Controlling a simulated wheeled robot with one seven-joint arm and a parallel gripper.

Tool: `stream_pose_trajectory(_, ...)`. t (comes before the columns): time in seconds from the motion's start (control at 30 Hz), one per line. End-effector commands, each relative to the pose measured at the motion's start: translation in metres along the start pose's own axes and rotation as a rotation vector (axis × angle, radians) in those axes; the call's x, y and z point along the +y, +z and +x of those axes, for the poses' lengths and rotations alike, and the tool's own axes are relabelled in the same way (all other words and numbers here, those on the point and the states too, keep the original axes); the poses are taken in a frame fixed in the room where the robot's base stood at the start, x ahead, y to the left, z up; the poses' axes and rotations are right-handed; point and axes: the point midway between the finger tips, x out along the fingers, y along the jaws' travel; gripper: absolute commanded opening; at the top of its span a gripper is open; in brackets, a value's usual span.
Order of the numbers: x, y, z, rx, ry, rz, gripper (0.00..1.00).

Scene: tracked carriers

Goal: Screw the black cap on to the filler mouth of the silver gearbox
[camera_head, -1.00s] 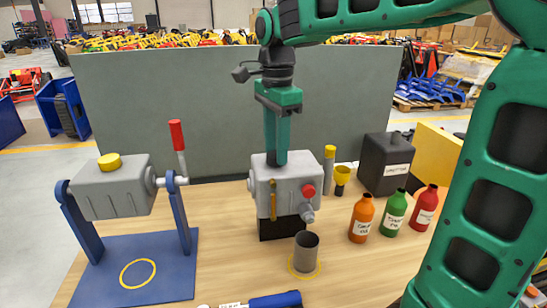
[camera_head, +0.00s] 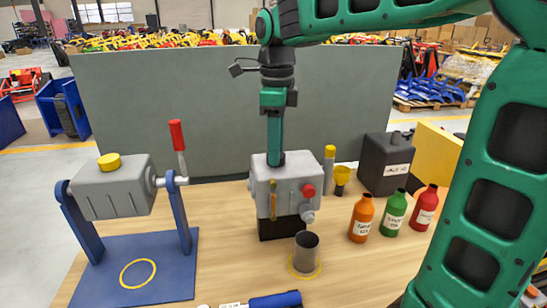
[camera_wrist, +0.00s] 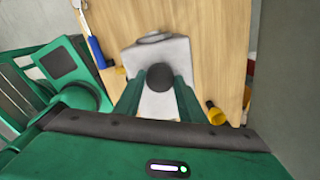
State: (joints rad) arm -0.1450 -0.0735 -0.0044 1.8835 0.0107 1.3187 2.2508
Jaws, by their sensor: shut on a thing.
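The silver gearbox (camera_head: 287,184) stands on a black block in the middle of the table. It has a red knob on its front and also shows in the wrist view (camera_wrist: 172,50). The black cap (camera_wrist: 160,77) is between my fingertips in the wrist view. My gripper (camera_head: 275,160) points straight down with its fingertips at the top of the gearbox, shut on the cap. The filler mouth is hidden under the cap and fingers. I cannot tell how the cap sits on the mouth.
A grey tank with a yellow cap (camera_head: 109,161) hangs in a blue stand (camera_head: 170,275) at left. A metal cup (camera_head: 306,252) stands in front of the gearbox. Orange (camera_head: 361,218), green (camera_head: 394,212) and red (camera_head: 425,207) bottles and a black canister (camera_head: 386,165) stand at right. A grey panel (camera_head: 180,110) rises behind.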

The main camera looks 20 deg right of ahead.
Motion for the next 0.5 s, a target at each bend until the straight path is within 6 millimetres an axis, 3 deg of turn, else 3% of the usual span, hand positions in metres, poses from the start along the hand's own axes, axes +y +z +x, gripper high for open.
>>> stream_pose_trajectory(0.3, -0.0005, -0.0004, -0.0005, -0.001, -0.001, 0.362, 0.17)
stream_pose_trajectory(0.5, -0.0005, -0.0003, -0.0006, -0.001, -0.001, 0.495, 0.17)
